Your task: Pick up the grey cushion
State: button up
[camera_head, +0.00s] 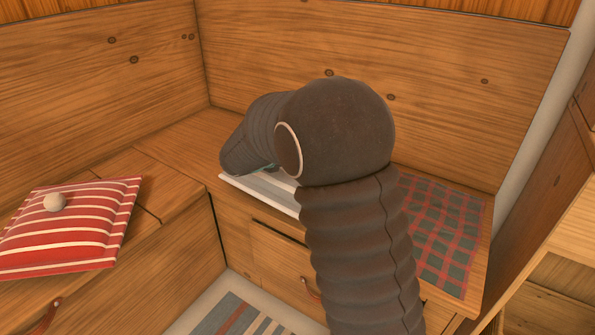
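A grey and white striped cushion (258,191), apparently the grey cushion, lies on the wooden bench behind my arm. Only its front-left part shows; my arm hides the rest. My dark ribbed arm rises in the middle of the view and bends left and away, over the cushion. My gripper's fingers are hidden behind the arm. A small teal bit shows under the arm's bend, too small to make out. I cannot tell whether anything touches the cushion.
A plaid cloth (440,232) lies right of my arm. High wooden backrests close off the back and left. A striped rug (235,315) lies on the floor.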

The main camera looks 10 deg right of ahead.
jog(key=shift+w+d+f, duration=0.2)
jog(key=shift+w+d, duration=0.15)
grip_shut()
jog(key=shift+r, duration=0.15)
